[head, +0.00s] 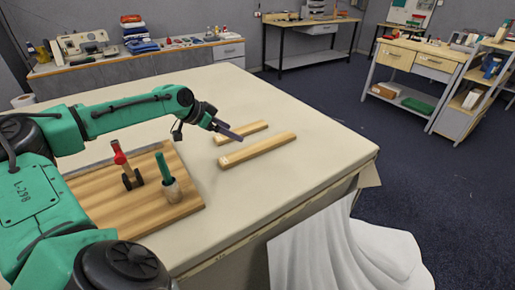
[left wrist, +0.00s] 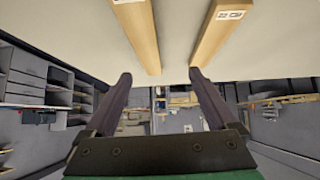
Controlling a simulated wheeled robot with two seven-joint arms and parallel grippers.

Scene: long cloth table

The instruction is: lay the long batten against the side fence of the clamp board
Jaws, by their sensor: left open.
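Two pale wooden battens lie apart, roughly parallel, on the cloth table. The longer batten (head: 262,148) is nearer me; the shorter batten (head: 243,132) is behind it. The clamp board (head: 120,205) lies to their left, with a thin grey strip (head: 120,160) along its far edge; I cannot tell whether this is the side fence. My left gripper (head: 226,131) is open and empty, near the shorter batten's left end. In the left wrist view, the gripper (left wrist: 160,76) shows both fingers apart, with one batten (left wrist: 140,35) and another batten marked "22 CM" (left wrist: 213,32) beyond the tips. My right gripper is out of view.
The cloth table (head: 310,125) is clear right of the battens.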

